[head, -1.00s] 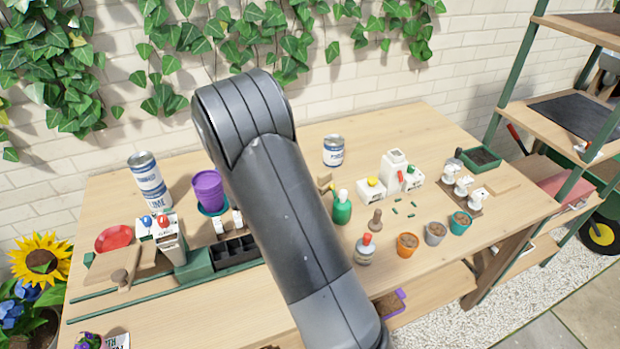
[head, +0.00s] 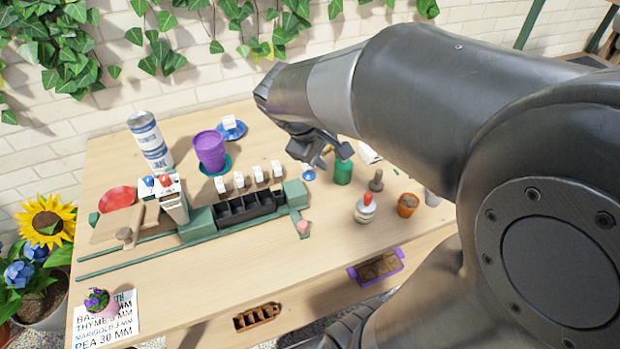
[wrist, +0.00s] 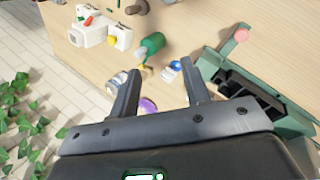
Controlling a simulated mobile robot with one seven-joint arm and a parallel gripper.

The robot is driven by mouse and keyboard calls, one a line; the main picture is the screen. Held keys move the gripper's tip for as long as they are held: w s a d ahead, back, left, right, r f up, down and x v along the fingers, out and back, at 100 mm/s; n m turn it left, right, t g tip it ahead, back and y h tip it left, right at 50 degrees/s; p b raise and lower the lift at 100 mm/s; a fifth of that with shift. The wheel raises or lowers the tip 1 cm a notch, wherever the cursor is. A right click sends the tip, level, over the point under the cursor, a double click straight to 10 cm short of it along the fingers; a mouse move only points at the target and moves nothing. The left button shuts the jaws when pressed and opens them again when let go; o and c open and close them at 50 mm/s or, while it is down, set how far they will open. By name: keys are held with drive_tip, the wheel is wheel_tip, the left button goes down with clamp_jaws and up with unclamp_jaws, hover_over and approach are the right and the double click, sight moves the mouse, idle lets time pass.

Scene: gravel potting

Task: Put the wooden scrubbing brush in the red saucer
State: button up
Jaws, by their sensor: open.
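I cannot make out the wooden scrubbing brush for certain. A small tan-yellow piece (wrist: 141,68) shows by the green bottle (wrist: 152,44) in the wrist view, but I cannot tell whether it is the brush. My gripper (head: 316,162) is open above the bench, left of the green bottle in the head view. Its two fingers stand apart in the wrist view (wrist: 160,72), with nothing seen gripped. My arm hides the right part of the bench.
A purple pot (head: 209,150), a tall stack of cans (head: 150,142) and a blue saucer (head: 231,130) stand to the left of my gripper. A green-framed seed tray (head: 248,206) is in front, and a red-capped bottle (head: 365,208) to the right.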

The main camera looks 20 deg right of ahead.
drive_tip(key=s+a+r+m+t+y, duration=0.1)
drive_tip(key=s+a+r+m+y, duration=0.1)
drive_tip(key=s, duration=0.3)
drive_tip(key=s+a+r+m+t+y, duration=0.2)
drive_tip(key=s+a+r+m+y, duration=0.1)
drive_tip(key=s+a+m, duration=0.1)
drive_tip(key=shift+s+a+m, duration=0.3)
drive_tip(key=shift+s+a, duration=0.35)
drive_tip(key=shift+s, duration=0.2)
drive_tip(key=shift+o, duration=0.5)
drive_tip(key=shift+s+a+r, duration=0.15)
drive_tip(key=shift+s+a, duration=0.15)
